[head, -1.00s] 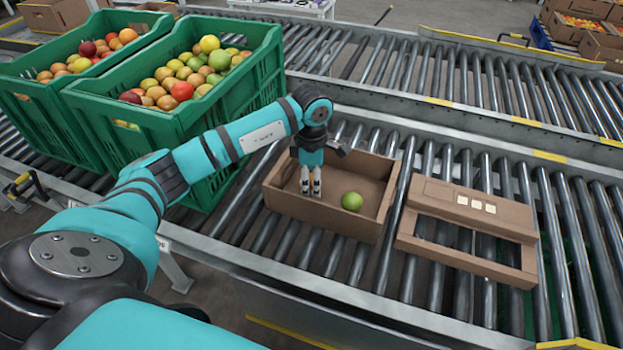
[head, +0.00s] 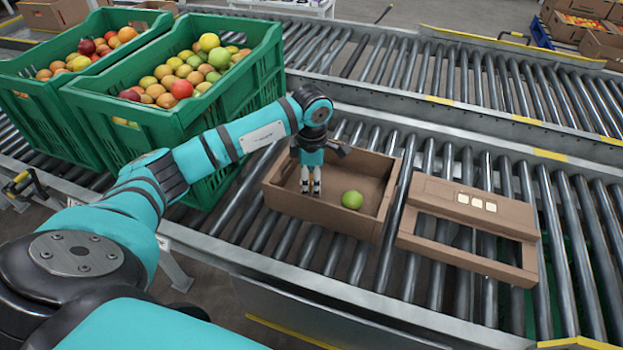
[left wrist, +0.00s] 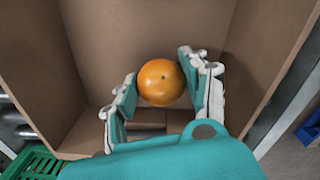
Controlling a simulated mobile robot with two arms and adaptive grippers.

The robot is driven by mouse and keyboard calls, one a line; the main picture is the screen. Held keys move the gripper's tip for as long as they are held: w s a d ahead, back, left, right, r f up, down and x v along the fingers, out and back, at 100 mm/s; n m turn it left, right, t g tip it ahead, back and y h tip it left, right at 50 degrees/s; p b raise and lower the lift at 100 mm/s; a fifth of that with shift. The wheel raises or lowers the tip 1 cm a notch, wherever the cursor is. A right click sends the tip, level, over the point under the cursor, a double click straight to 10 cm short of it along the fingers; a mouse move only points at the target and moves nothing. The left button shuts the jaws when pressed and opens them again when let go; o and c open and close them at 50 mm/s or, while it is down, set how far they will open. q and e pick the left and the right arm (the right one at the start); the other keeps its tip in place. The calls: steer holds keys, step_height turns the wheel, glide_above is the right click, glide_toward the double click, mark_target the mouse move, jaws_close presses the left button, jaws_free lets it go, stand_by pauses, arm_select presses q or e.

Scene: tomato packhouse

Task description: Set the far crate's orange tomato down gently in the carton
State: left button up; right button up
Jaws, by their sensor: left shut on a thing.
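My left gripper (head: 310,188) points down inside the open brown carton (head: 331,226), in its left half. In the left wrist view its fingers lie on both sides of an orange tomato (left wrist: 161,82), and it is shut on it. The fingers hide this tomato in the head view. It is low over the carton floor; I cannot tell whether it touches. A green tomato (head: 352,200) lies in the carton, to the right of the gripper. Two green crates (head: 135,119) with mixed tomatoes stand at the upper left. My right gripper is not in view.
A second brown cardboard piece (head: 465,258), with openings and pale labels, lies right of the carton on the rollers (head: 560,215). The carton's walls stand close around the gripper. A second roller conveyor (head: 460,75) runs behind, with more boxes at the upper right.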

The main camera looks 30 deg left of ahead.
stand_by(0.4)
arm_select(q)
steer(key=o, duration=0.9)
steer(key=c, duration=0.3)
steer(key=shift+c, duration=0.2)
